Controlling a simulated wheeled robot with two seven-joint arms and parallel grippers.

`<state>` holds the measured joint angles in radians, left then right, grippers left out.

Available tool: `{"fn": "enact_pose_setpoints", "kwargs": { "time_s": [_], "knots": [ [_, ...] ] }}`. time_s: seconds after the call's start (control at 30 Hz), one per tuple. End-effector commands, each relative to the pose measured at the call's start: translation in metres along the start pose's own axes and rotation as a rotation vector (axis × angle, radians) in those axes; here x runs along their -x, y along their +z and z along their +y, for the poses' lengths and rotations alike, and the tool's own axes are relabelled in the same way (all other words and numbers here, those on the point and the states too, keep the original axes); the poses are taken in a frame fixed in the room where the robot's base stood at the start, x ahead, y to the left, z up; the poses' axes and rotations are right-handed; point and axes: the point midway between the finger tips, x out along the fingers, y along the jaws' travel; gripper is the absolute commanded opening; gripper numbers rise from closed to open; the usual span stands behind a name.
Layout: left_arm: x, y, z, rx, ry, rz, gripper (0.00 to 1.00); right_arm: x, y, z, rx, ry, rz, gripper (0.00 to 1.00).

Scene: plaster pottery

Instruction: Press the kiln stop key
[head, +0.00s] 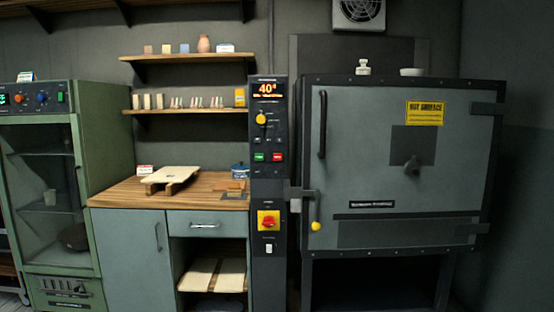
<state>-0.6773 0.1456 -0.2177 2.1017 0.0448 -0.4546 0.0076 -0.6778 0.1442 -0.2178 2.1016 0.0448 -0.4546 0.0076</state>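The kiln (365,180) is a large grey box on legs at the right, its door shut. A dark control panel (269,190) stands upright along its left side. The display (268,90) at the top glows orange and reads about 40. Below it are a yellow knob (261,119), a green key (260,157) and a red key (277,157) side by side. The red key looks like the stop key; its lettering is too small to read. A red rotary switch on a yellow plate (268,221) sits lower down. Neither gripper is in view.
A wooden-topped workbench (215,190) left of the panel carries a small board stand (172,177). A green cabinet (80,150) stands at far left. A yellow-tipped door handle (316,224) juts out right of the panel. Shelves (190,57) hang above the bench.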

Motion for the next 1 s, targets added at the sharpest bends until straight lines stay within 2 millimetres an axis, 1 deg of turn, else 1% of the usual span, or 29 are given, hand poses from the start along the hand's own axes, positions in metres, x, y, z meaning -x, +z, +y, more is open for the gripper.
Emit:
{"fn": "enact_pose_setpoints", "kwargs": {
  "time_s": [0.03,0.13,1.0],
  "knots": [
    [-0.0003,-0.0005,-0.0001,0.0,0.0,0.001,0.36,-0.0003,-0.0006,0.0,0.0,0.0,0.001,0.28],
    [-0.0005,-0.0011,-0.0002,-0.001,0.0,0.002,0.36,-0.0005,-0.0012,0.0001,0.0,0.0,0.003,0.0],
    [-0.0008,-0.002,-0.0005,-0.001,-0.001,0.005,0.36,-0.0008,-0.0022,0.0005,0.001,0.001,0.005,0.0]
  ]
}}
